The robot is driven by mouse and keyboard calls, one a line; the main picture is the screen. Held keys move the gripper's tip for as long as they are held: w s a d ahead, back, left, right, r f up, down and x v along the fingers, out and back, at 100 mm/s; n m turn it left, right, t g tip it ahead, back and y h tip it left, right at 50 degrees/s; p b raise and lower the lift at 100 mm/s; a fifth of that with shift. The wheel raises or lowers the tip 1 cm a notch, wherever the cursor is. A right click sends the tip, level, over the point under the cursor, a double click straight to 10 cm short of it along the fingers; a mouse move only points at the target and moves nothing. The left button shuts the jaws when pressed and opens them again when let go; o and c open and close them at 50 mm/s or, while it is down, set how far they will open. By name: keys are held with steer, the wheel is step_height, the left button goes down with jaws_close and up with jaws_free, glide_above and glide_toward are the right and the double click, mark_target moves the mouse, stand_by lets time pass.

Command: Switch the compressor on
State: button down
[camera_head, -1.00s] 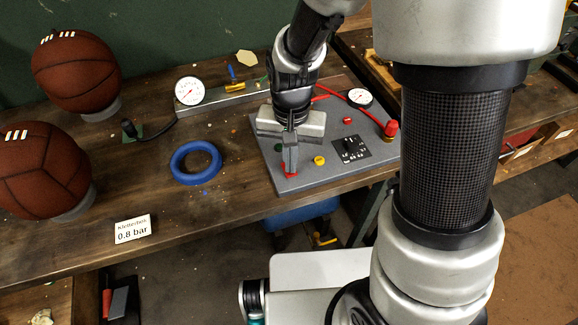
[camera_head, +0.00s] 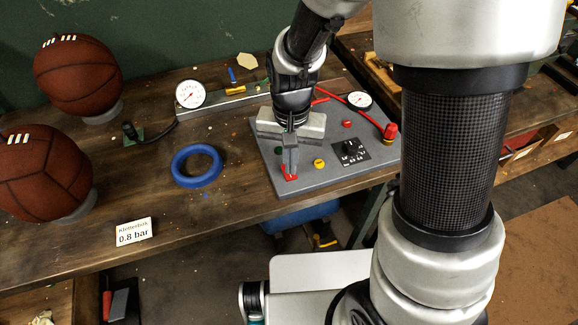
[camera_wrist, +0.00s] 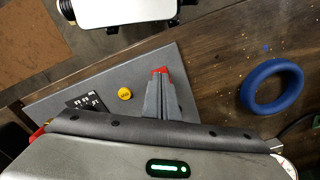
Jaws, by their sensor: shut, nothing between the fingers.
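The compressor's grey control panel (camera_head: 322,172) lies on the bench. It carries a green button (camera_head: 278,149), a yellow button (camera_head: 319,163), a red button (camera_head: 347,124) and a black dial (camera_head: 350,150). My gripper (camera_head: 290,170) is shut and empty, pointing down over the panel's front left part. A red part (camera_head: 291,178) shows right at the fingertips. It also shows in the wrist view (camera_wrist: 160,71), partly hidden by the fingers, and I cannot tell whether they touch it. In the wrist view the yellow button (camera_wrist: 124,93) is beside the fingers.
A blue ring (camera_head: 196,165) lies left of the panel. Two leather balls (camera_head: 78,75) stand on the left, near a "0.8 bar" card (camera_head: 133,232). A gauge (camera_head: 190,94) sits behind, and a red hose (camera_head: 372,116) runs to the panel's right side. The bench's front centre is clear.

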steer(key=shift+r+p, duration=1.95)
steer(key=shift+r, duration=0.8)
steer(key=s+d+r+n+t+p, duration=0.1)
steer(key=s+d+r+t, duration=0.1)
steer(key=r, duration=0.6)
steer(key=s+d+r+n+t+p, duration=0.1)
steer(key=s+d+r+p, duration=0.1)
steer(key=s+d+r, duration=0.3)
steer(key=s+d+r+t+p, duration=0.1)
steer(key=s+d+r+t, duration=0.1)
steer(key=r, duration=1.1)
steer(key=shift+s+d+n+t+p, duration=0.3)
steer(key=shift+s+d+n+p, duration=0.1)
steer(key=shift+s+d, duration=0.35)
steer(key=shift+w+d, duration=0.15)
steer(key=shift+d, duration=0.05)
